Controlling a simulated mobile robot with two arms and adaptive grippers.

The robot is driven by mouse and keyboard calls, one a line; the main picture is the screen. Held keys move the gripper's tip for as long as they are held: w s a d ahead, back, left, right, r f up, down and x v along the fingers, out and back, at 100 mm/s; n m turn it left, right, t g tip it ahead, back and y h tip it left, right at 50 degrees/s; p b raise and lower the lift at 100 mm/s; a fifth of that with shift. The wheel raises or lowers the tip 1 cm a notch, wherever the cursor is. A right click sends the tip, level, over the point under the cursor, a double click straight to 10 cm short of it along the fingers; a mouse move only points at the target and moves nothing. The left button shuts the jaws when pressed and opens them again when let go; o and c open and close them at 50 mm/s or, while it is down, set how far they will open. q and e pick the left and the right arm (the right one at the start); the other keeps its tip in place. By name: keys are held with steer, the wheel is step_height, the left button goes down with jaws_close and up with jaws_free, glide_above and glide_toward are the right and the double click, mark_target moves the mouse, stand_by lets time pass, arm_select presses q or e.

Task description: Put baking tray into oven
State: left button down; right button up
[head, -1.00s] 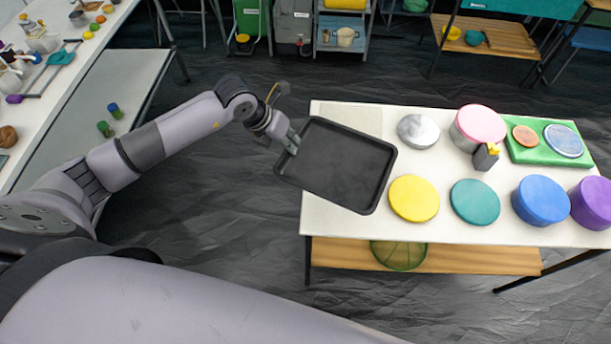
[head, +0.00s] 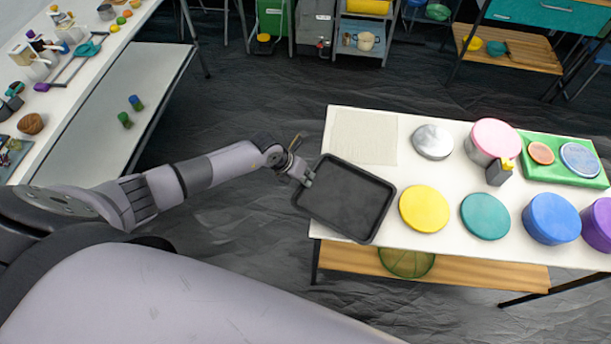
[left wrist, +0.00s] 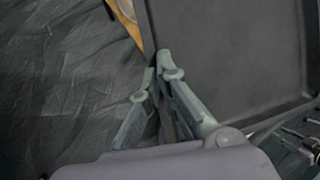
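The baking tray (head: 346,197) is dark grey, rectangular and rimmed. In the head view it overlaps the left edge of the white table, with its left part out over the floor. My left gripper (head: 306,177) is at the tray's left rim. In the left wrist view the tray (left wrist: 230,50) fills the upper right, and the fingers of my left gripper (left wrist: 162,75) are closed on its rim at the corner. I cannot tell whether the tray touches the table. My right gripper is not in view. No oven can be made out.
The white table (head: 375,232) holds a yellow disc (head: 424,208), a teal disc (head: 485,216), a grey lid (head: 433,142), a blue tin (head: 551,218) and a pink-topped tin (head: 494,140). A long counter (head: 60,110) stands at the left. Dark floor lies between them.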

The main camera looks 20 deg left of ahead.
arm_select(q)
steer(key=c, duration=2.3)
jaws_free()
steer(key=o, duration=0.5)
